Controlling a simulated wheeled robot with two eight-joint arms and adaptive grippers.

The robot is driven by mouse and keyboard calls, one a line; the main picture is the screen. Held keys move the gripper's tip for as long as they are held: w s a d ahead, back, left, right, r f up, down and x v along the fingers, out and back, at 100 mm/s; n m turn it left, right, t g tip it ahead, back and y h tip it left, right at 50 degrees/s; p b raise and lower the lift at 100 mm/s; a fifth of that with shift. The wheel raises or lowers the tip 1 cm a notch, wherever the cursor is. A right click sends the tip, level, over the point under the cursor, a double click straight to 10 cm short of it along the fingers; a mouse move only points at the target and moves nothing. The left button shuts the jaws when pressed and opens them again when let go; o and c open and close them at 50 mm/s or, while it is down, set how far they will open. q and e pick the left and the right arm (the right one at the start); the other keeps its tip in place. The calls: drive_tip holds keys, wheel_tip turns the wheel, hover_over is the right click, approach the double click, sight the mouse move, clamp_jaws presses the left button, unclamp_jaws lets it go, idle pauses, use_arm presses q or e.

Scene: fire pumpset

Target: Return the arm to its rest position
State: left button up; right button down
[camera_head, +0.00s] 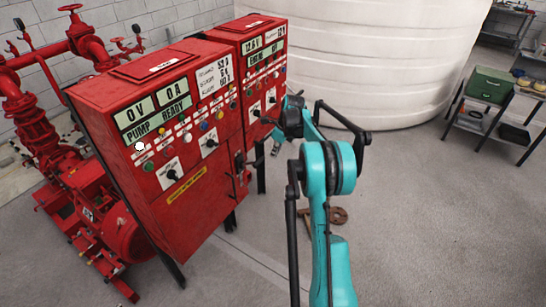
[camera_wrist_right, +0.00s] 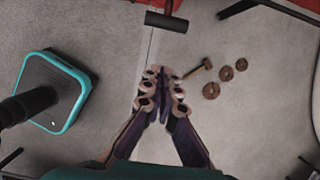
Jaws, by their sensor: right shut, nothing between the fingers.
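My right arm (camera_head: 330,215), turquoise and black, reaches forward to the right side of the red control cabinets. My right gripper (camera_head: 275,148) is small and partly hidden by the arm's links in the head view, close to the front of the farther cabinet. In the right wrist view the right gripper (camera_wrist_right: 165,75) has its fingers together with nothing between them, above the grey floor. My left gripper is not in view.
The pump cabinet (camera_head: 160,150) and engine cabinet (camera_head: 255,75) carry knobs and lights. Rusty discs (camera_wrist_right: 226,73) and a hammer (camera_wrist_right: 198,75) lie on the floor. A white tank (camera_head: 370,60) and shelf (camera_head: 490,115) stand behind.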

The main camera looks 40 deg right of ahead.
idle(0.6)
drive_tip(key=s+a+r+n+b, duration=0.1)
drive_tip(key=s+a+r+n, duration=0.25)
drive_tip(key=a, duration=0.25)
drive_tip(key=s+a+r+n+t+h+b, duration=0.1)
drive_tip(key=s+a+r+n, duration=0.25)
drive_tip(key=a+n, duration=0.2)
drive_tip(key=s+a+r+n, duration=0.3)
drive_tip(key=a+r+n, duration=0.1)
drive_tip(key=a, duration=0.3)
drive_tip(key=s+a+f+n+t+b, duration=0.1)
drive_tip(key=s+a+f+n, duration=0.2)
drive_tip(key=s+a+n, duration=0.3)
drive_tip(key=s+a+f+n+t+b, duration=0.2)
drive_tip(key=s+a+f+n, duration=0.2)
drive_tip(key=s+n, duration=0.8)
drive_tip(key=s+a, duration=0.2)
drive_tip(key=s, duration=0.1)
drive_tip(key=shift+s+a, duration=0.15)
drive_tip(key=shift+a, duration=0.25)
